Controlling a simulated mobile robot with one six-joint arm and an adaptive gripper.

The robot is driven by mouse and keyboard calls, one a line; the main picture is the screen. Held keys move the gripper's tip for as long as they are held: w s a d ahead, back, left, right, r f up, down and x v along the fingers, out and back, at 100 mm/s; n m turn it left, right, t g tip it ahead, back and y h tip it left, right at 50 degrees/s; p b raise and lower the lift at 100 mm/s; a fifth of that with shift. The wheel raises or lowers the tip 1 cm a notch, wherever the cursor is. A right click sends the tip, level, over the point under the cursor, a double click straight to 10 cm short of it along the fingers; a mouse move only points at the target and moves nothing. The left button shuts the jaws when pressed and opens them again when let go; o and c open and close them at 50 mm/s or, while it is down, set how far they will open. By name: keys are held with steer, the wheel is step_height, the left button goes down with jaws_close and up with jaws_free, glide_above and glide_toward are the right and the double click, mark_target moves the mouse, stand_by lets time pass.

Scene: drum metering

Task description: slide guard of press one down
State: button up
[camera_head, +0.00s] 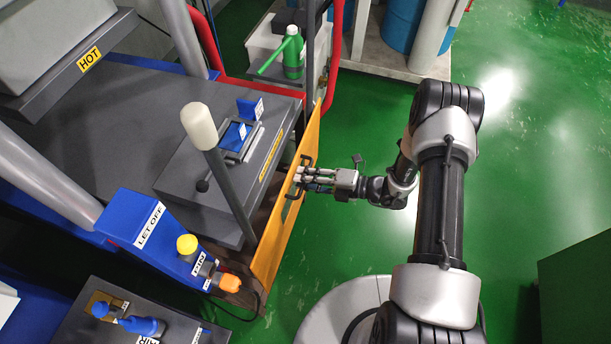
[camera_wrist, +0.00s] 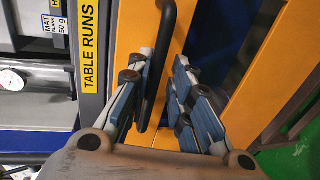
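The guard of the press is an upright orange panel (camera_head: 272,240) along the press's right side. Its black bar handle (camera_head: 293,187) is on the face toward my arm. In the wrist view the orange guard (camera_wrist: 132,30) fills the middle, with the black handle (camera_wrist: 163,45) running down between my fingers. My gripper (camera_head: 310,180) is at the handle, its fingers pointing at the guard. The fingers (camera_wrist: 158,85) are apart, one on each side of the handle. The handle lies close to the left finger, and a gap shows toward the right finger. Whether the left finger touches it is unclear.
A grey lever with a white knob (camera_head: 199,125) stands at the press. A blue box (camera_head: 152,232) marked LET OFF carries a yellow and an orange knob. A red rail (camera_head: 333,60) and a green can (camera_head: 292,55) are behind.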

stand_by(0.3)
steer(key=v, duration=1.2)
